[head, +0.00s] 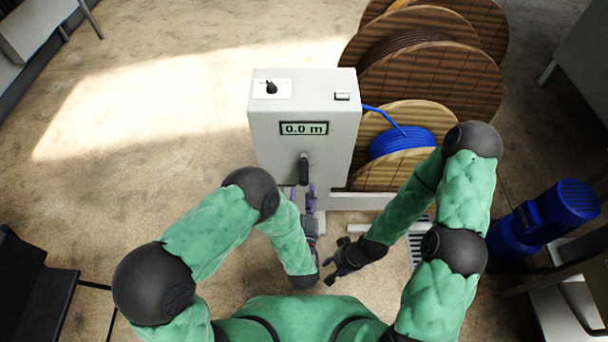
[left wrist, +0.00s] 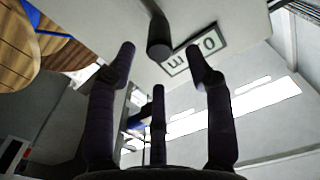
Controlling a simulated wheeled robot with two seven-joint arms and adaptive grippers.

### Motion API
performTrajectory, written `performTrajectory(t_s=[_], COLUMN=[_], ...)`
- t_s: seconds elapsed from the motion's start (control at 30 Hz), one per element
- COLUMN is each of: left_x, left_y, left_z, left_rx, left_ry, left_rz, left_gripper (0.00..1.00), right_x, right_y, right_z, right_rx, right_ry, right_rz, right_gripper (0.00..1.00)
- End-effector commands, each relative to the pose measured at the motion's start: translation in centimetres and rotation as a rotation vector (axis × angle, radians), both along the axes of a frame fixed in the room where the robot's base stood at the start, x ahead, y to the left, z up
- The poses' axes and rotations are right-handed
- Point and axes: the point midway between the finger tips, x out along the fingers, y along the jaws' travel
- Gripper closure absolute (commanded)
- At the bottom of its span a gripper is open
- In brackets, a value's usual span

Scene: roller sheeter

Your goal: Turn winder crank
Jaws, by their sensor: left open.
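The winder is a light grey box (head: 270,150) with a display (head: 303,129) reading 0.0 m. Its crank shows as a black handle (head: 304,172) sticking out of the front face, below the display. My left gripper (head: 304,192) is open just below the handle in the head view. In the left wrist view the handle (left wrist: 159,38) lies ahead, between and beyond the spread fingertips (left wrist: 165,70), with no visible contact.
A wooden spool (head: 400,115) with blue cable (head: 398,141) stands right of the box, with larger wooden reels (head: 430,85) behind. A blue motor (head: 545,215) is at the right. A black knob (head: 271,88) is on the box top. Floor (head: 150,150) at the left is clear.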

Motion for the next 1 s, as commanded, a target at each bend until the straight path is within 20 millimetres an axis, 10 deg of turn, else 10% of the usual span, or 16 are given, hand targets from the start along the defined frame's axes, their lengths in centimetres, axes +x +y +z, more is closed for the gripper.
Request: performTrajectory(t_s=[0.4,0.87,1.0], left_x=[6.7,7.9,7.9], left_y=[0.0,0.0,0.0], left_z=[-0.2,-0.1,-0.1], left_rx=[-0.002,-0.001,-0.001], left_ry=[0.002,0.003,0.003], left_rz=[0.001,0.000,0.000], left_gripper=[0.48,0.48,0.82], right_x=[0.0,0.0,0.0], right_y=[0.0,0.0,0.0], right_z=[-1.5,-1.7,-1.7], right_rx=[0.000,0.000,0.000], right_ry=[0.000,0.000,0.000], right_rz=[0.000,0.000,0.000], right_gripper=[0.60,0.60,0.60])
